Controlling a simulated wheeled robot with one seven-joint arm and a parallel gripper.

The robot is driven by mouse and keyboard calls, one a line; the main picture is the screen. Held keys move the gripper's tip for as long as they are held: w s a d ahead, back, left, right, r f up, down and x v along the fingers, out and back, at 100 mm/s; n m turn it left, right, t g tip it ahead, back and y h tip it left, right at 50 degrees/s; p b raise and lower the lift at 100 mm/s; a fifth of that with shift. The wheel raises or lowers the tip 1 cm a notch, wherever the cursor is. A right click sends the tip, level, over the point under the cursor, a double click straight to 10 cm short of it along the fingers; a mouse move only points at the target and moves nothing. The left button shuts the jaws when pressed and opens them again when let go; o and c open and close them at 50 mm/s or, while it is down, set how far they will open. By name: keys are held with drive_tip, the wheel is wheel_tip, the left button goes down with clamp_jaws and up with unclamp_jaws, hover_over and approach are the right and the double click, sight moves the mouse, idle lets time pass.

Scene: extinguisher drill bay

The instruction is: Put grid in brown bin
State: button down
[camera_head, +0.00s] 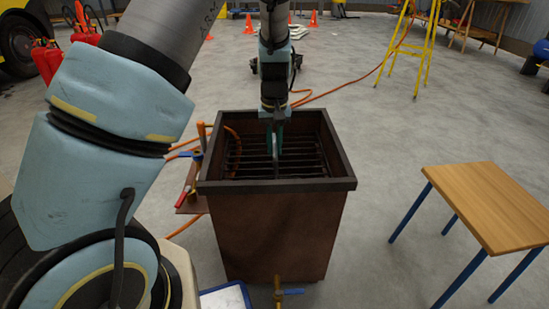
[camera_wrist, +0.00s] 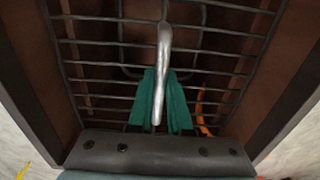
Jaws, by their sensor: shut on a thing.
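The brown bin (camera_head: 275,235) stands upright on the floor in the middle of the head view, open at the top. The dark grid (camera_head: 262,166) of parallel bars lies inside its opening, below the rim; it also fills the wrist view (camera_wrist: 100,62). My gripper (camera_head: 276,147) reaches down into the bin from above. In the wrist view its teal fingers (camera_wrist: 163,100) are shut on the grid's pale metal handle (camera_wrist: 164,45). I cannot tell whether the grid rests on a support or hangs from my gripper.
A wooden table (camera_head: 490,205) with blue legs stands at the right. An orange hose (camera_head: 345,85) runs across the floor behind the bin. A yellow stepladder (camera_head: 426,55) stands at the back right, red extinguishers (camera_head: 47,60) at the back left. Open floor lies between bin and table.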

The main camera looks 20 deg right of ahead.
wheel_tip(320, 180, down, 4)
drive_tip(key=shift+r+b, duration=0.2)
drive_tip(key=shift+b, duration=0.3)
drive_tip(key=c, duration=0.8)
unclamp_jaws()
drive_tip(key=shift+c, duration=0.2)
